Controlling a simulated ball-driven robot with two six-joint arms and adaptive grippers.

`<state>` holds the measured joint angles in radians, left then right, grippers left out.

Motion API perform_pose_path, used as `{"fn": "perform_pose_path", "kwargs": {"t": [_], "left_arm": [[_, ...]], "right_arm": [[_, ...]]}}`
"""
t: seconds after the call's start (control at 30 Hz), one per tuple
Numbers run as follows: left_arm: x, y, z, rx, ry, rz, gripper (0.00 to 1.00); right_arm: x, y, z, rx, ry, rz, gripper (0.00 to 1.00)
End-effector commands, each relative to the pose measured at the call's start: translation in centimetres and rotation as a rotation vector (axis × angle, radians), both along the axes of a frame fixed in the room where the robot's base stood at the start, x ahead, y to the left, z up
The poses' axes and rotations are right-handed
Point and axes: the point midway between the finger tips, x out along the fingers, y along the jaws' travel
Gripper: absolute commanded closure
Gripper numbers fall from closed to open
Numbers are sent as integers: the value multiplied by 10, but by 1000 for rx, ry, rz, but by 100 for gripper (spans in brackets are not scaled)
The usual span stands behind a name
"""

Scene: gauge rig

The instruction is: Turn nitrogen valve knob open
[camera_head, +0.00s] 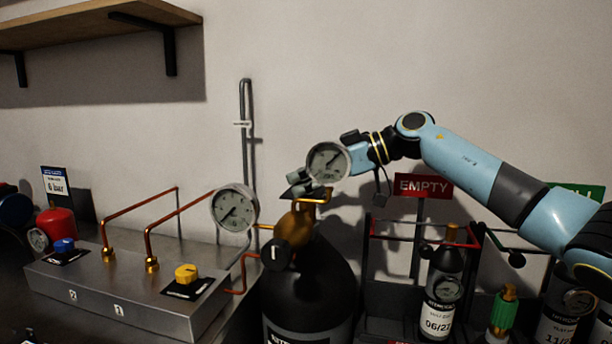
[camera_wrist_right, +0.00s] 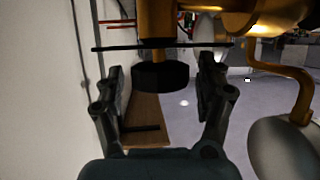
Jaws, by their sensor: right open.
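The large black gas bottle (camera_head: 310,290) stands at centre, its label partly cut off by the lower edge. A brass valve body (camera_head: 296,226) sits on top. My right gripper (camera_head: 308,184) is at the top of this valve, partly hidden behind a round gauge (camera_head: 327,162). In the right wrist view, a dark round knob (camera_wrist_right: 160,76) on a brass stem lies between the two fingers of my open right gripper (camera_wrist_right: 160,88). A gap shows on each side of the knob. My left gripper is out of view.
A steel manifold block (camera_head: 120,290) with a yellow knob (camera_head: 186,273), a blue knob (camera_head: 64,245) and copper pipes stands left. A second gauge (camera_head: 234,207) is close to the bottle. A rack with smaller bottles and an EMPTY sign (camera_head: 423,186) stands right.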

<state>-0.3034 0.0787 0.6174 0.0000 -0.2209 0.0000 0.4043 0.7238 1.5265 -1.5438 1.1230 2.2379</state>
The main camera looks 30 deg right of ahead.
Motion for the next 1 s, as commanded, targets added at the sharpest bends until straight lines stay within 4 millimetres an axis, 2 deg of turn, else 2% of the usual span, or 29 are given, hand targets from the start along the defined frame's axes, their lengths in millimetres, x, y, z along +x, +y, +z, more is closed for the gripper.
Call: {"fn": "perform_pose_path", "kwargs": {"t": [0.13,0.57,0.67,0.87,1.0], "left_arm": [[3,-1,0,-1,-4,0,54],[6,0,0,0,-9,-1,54],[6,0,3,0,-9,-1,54],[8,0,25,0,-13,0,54],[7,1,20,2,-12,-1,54]], "right_arm": [[0,0,0,0,0,0,29],[0,0,0,0,0,0,85],[0,-1,1,0,1,7,85],[1,-1,5,3,3,131,85],[1,0,0,2,0,261,85]]}}
